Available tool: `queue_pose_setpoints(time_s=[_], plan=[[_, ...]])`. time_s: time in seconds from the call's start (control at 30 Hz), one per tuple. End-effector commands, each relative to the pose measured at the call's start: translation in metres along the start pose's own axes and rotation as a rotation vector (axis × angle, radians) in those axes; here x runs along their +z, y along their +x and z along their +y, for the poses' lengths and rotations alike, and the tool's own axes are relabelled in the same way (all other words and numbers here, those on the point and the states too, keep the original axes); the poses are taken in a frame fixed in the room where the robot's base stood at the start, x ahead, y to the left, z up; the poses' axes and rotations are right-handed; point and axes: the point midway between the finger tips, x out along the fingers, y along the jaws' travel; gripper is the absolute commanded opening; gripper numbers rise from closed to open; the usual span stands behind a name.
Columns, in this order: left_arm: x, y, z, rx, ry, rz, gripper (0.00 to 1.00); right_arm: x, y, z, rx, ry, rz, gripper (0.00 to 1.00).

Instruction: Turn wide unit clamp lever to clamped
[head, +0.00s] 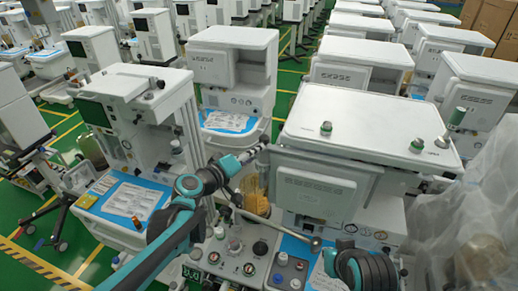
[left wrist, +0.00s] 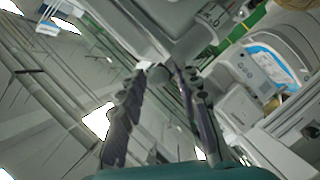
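The wide unit (head: 370,122) is a broad white cabinet with a flat top, right of centre in the head view. My left gripper (head: 262,147) is at its left front edge. In the left wrist view its two dark fingers (left wrist: 163,68) reach toward a grey rounded part at the unit's edge (left wrist: 190,48). The fingers stand apart, with a narrow gap between the tips. I cannot tell whether they touch that part, or whether it is the clamp lever. A silver rod with a ball end (head: 315,243) slants below the unit.
Small bottles (head: 326,128) stand on the wide unit's top. A control panel with knobs (head: 233,246) lies below my left forearm. A clear plastic cover (head: 475,215) hangs at the right. Carts crowd the left and back; green floor shows between them.

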Motion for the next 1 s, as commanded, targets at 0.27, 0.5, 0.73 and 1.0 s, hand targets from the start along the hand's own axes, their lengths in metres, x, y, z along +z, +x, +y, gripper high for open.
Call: queue_pose_setpoints(time_s=[0.27, 0.5, 0.73, 1.0], plan=[[0.0, 0.025, 0.0, 0.0, 0.0, -0.001, 0.33, -0.001, -0.001, 0.0, 0.0, 0.0, 0.0, 0.0], [0.0, 0.025, 0.0, -0.001, 0.0, 0.0, 0.33, -0.001, -0.001, 0.0, 0.0, 0.0, 0.0, 0.0], [0.0, 0.025, 0.0, -0.001, 0.0, 0.0, 0.0, -0.001, -0.001, 0.0, 0.0, 0.0, 0.0, 0.0], [0.0, 0.025, 0.0, 0.0, 0.001, -0.003, 0.0, -0.001, -0.001, 0.0, 0.0, 0.0, 0.0, 0.0]])
